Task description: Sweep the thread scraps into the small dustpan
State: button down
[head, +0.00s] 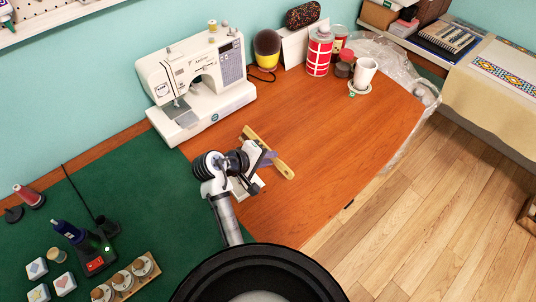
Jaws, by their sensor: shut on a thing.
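My gripper (264,158) is over the wooden table, right of the green mat. It is shut on a brush with a long yellow wooden handle (284,170) and bluish bristles (270,155). The handle lies diagonally, and its middle is partly covered by my gripper. I cannot tell whether the bristles touch the table. A pale flat piece (250,188) shows just below my gripper; it may be the small dustpan, but my arm hides most of it. I cannot make out any thread scraps.
A white sewing machine (203,108) stands behind on the left. A red-patterned can (319,52), a white cup (364,72) and a yellow-and-dark round object (267,48) stand at the back. The green mat (150,180) holds spools and small blocks. The table's right part (350,130) is clear.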

jog(key=shift+f+b, duration=0.35)
jog(key=shift+f, duration=1.35)
jog(key=shift+s+d+r, duration=0.1)
jog(key=shift+s+d, duration=0.15)
jog(key=shift+s, duration=0.45)
jog(key=shift+s+d, duration=0.25)
jog(key=shift+s, duration=0.45)
jog(key=shift+s+a+r+b, duration=0.15)
jog(key=shift+s+a+b, duration=0.7)
jog(key=shift+a, duration=0.4)
jog(key=shift+s+a+r+p, duration=0.1)
jog(key=shift+s+a+p, duration=0.45)
jog(key=shift+a, duration=0.2)
jog(key=shift+s+a+p, duration=0.45)
jog(key=shift+a+p, duration=0.1)
jog(key=shift+a, duration=0.15)
jog(key=shift+r, duration=2.1)
